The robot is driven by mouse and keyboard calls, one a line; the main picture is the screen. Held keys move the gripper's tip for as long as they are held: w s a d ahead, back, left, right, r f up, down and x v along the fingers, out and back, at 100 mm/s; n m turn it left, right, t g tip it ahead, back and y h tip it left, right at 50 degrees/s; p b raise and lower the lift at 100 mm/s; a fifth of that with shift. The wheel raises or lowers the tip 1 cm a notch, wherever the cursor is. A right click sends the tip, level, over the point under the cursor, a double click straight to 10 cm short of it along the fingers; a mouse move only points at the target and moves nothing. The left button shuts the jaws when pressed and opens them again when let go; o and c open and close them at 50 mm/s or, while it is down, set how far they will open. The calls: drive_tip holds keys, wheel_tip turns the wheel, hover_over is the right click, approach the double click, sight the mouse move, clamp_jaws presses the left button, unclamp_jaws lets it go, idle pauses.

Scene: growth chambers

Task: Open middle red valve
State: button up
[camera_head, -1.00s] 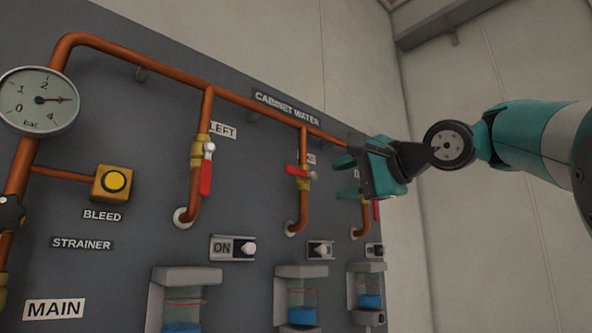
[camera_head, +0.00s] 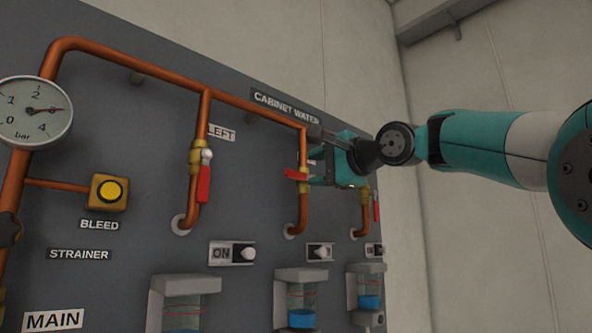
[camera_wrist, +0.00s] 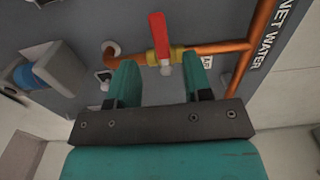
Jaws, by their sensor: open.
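The middle red valve handle (camera_head: 295,174) lies crosswise to its copper pipe on the panel in the head view. In the wrist view the handle (camera_wrist: 159,36) points up the picture, across the pipe, from a brass body with a pale hub. My gripper (camera_head: 316,167) is open and empty, close to the right side of this valve. In the wrist view my gripper (camera_wrist: 161,62) has its two teal fingers apart, with the valve hub showing between and just beyond the tips. I cannot tell whether a finger touches the valve.
The left valve's red handle (camera_head: 204,185) hangs along its pipe. The right valve's handle (camera_head: 376,211) is partly visible beyond my gripper. A pressure gauge (camera_head: 33,110) and yellow bleed button (camera_head: 108,191) are at left. White switches (camera_head: 320,252) and sight glasses sit below the valves.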

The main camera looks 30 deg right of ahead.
sight(297, 174)
drive_tip(key=w+p, duration=0.1)
drive_tip(key=w, duration=0.2)
drive_tip(key=w+a+p, duration=0.1)
drive_tip(key=w, duration=0.3)
drive_tip(key=shift+a, duration=0.2)
